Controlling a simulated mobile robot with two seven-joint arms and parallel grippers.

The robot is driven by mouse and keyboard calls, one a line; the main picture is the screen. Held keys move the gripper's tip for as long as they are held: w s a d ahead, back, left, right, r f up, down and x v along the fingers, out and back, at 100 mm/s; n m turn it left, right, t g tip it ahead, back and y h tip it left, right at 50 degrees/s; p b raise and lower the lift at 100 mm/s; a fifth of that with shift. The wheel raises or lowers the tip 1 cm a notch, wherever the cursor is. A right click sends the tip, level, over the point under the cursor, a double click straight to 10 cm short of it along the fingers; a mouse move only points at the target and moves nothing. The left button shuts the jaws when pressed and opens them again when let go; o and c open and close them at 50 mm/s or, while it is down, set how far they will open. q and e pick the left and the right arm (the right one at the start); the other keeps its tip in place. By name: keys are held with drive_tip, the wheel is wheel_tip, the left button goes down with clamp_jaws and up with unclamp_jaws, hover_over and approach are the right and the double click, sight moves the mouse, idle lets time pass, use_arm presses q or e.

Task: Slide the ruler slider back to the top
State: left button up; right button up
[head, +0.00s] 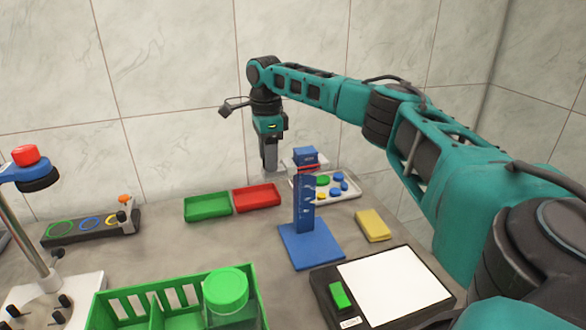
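The blue ruler stand (303,212) stands upright on a square blue base (312,247) near the middle of the head view. A small blue block (305,154) shows at its top. A thin red and pale piece, seemingly the slider (307,167), crosses the post just below that block. My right gripper (270,167) points down just left of the top of the post in the picture. Its fingers overlap each other from this angle, so their opening is unclear. I cannot tell whether it touches the slider. My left gripper is out of view.
Green (208,207) and red (257,197) trays lie left of the stand. A white tray (346,192) with coloured caps is behind it. A yellow block (373,225) and a black-framed white pad (395,284) are to the right. A green crate (105,312) with a green-lidded jar (227,288) is in front.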

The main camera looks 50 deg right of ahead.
drive_tip(key=shift+r, duration=4)
drive_tip(key=shift+s, duration=0.1)
